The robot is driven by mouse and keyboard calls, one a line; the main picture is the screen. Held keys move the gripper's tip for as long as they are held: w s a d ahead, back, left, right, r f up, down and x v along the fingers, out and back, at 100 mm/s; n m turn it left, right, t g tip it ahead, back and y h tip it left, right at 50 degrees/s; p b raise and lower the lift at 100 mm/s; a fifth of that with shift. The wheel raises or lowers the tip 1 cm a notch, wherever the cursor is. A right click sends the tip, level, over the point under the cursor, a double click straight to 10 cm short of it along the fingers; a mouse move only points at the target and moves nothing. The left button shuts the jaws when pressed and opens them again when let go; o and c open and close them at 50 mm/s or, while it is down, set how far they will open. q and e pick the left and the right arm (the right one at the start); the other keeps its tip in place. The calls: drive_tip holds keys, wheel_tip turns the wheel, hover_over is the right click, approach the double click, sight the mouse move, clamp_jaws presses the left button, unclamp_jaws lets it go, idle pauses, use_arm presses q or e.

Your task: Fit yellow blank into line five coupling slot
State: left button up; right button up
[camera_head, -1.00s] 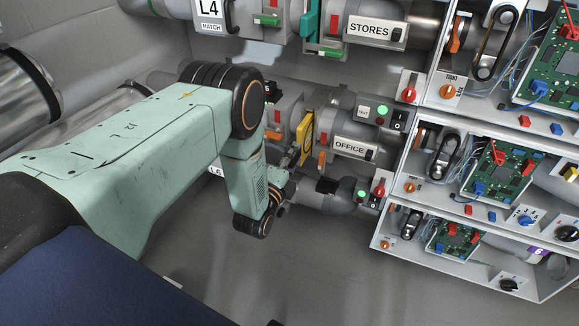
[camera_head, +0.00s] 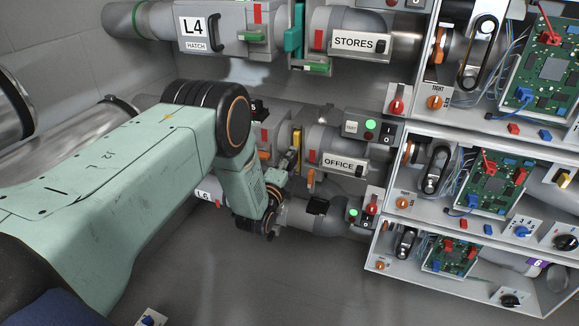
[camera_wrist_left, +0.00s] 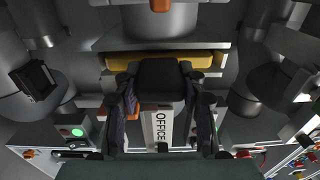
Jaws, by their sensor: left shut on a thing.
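The yellow blank (camera_head: 297,139) shows nearly edge-on at the coupling between the pipe part with a red mark (camera_head: 264,137) and the pipe labelled OFFICE (camera_head: 341,162). My left gripper (camera_head: 291,160) is at its near side, shut on it, with the arm reaching in from the left. In the left wrist view the blank (camera_wrist_left: 180,61) is a wide yellow bar beyond a black block, with the gripper fingers (camera_wrist_left: 163,105) on either side of that block. How deep the blank sits in the coupling slot is hidden. My right gripper is not in view.
Above is the L4 line (camera_head: 193,27) with a teal blank (camera_head: 293,40) in its coupling and a STORES label (camera_head: 353,42). Below runs the L6 line (camera_head: 204,195). Shelves with green circuit boards (camera_head: 490,180) stand close on the right. Orange levers (camera_head: 310,178) hang beside the OFFICE coupling.

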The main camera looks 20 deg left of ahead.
use_arm(q)
drive_tip(key=shift+w, duration=0.15)
idle(0.5)
drive_tip(key=o, duration=1.4)
drive_tip(key=shift+f, duration=0.1)
drive_tip(key=s, duration=1.2)
drive_tip(key=shift+d, duration=0.35)
